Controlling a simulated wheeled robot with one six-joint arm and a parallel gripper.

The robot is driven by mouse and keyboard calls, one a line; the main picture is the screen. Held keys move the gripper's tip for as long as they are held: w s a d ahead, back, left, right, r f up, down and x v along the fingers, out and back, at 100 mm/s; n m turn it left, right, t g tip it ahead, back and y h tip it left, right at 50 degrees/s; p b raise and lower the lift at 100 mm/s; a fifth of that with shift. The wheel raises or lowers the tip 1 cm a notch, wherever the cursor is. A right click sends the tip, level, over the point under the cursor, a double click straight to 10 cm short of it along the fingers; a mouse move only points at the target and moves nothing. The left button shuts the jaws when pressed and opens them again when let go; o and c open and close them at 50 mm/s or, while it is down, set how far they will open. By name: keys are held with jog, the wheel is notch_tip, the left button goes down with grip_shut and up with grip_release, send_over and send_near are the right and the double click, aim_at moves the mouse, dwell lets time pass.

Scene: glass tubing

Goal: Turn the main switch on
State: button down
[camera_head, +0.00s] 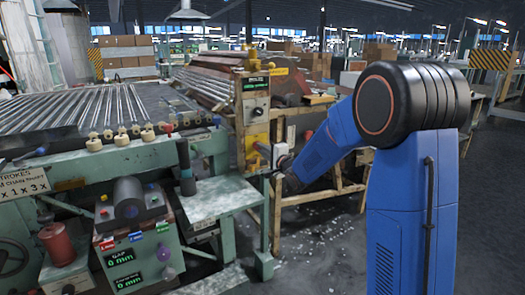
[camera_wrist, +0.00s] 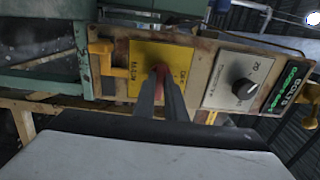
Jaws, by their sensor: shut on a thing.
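The main switch appears as a small red handle (camera_wrist: 160,68) on a yellow plate (camera_wrist: 145,53) in the wrist view. The plate has dark lettering on both sides of the handle, too small to read surely. My gripper (camera_wrist: 161,82) comes up from below, its two dark fingers closed around the red handle, covering much of it. In the head view my gripper (camera_head: 272,174) is at the end of my blue arm, close to the yellow plate (camera_head: 255,147) on the machine's end post. The red handle cannot be made out there.
Beside the plate is a grey panel with a black knob (camera_wrist: 245,88), and a green-lettered display (camera_wrist: 287,88). A yellow bracket (camera_wrist: 103,62) sticks out on the plate's other side. A green side table (camera_head: 220,197) and control box (camera_head: 135,235) stand left of my arm.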

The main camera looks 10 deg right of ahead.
jog(key=shift+f, duration=0.1)
jog(key=c, duration=1.8)
grip_release()
jog(key=shift+s, duration=0.1)
jog(key=v, duration=1.7)
jog(key=shift+s+d, duration=0.1)
jog(key=shift+s, duration=0.05)
